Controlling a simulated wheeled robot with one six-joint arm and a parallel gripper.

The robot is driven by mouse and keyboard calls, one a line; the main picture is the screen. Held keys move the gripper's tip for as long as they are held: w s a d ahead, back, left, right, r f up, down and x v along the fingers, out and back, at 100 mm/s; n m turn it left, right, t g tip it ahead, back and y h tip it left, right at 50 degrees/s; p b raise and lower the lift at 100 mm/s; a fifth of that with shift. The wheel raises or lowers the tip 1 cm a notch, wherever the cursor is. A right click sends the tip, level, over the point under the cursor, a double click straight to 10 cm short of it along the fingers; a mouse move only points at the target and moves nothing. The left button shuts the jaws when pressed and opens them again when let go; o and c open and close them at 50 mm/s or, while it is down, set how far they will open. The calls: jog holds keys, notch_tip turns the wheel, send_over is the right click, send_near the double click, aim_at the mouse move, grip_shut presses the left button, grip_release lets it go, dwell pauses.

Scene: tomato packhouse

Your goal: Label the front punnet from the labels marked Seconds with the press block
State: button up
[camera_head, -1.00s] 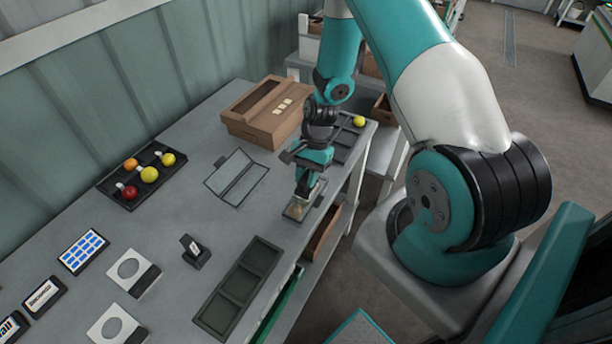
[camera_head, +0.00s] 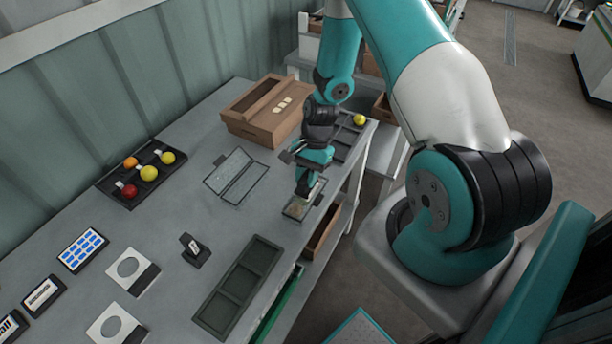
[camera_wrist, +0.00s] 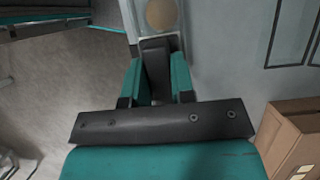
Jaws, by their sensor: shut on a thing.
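My gripper (camera_wrist: 156,82) is shut on a dark block (camera_wrist: 156,62), which shows between its teal fingers in the wrist view. In the head view my gripper (camera_head: 303,186) is low over a small shallow tray-like punnet (camera_head: 294,211) at the table's front edge. A round tan patch (camera_wrist: 162,14) shows just beyond the block. I cannot tell whether the block touches the punnet. Another clear punnet, with its lid open (camera_head: 237,177), lies further back. Dark-framed cards (camera_head: 42,297) lie at the lower left; their lettering is too small to read surely.
A brown box (camera_head: 250,128) stands behind my gripper. A dark tray with several fruits (camera_head: 118,186) is at the back left. An empty dark tray (camera_head: 218,315), a small dark stand (camera_head: 195,251) and two white plates with round holes (camera_head: 141,285) are at the front left.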

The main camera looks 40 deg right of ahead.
jog(key=shift+f, duration=0.4)
dwell(0.8)
jog(key=shift+r, duration=0.1)
jog(key=shift+r+p, duration=2.15)
jog(key=shift+r, duration=0.75)
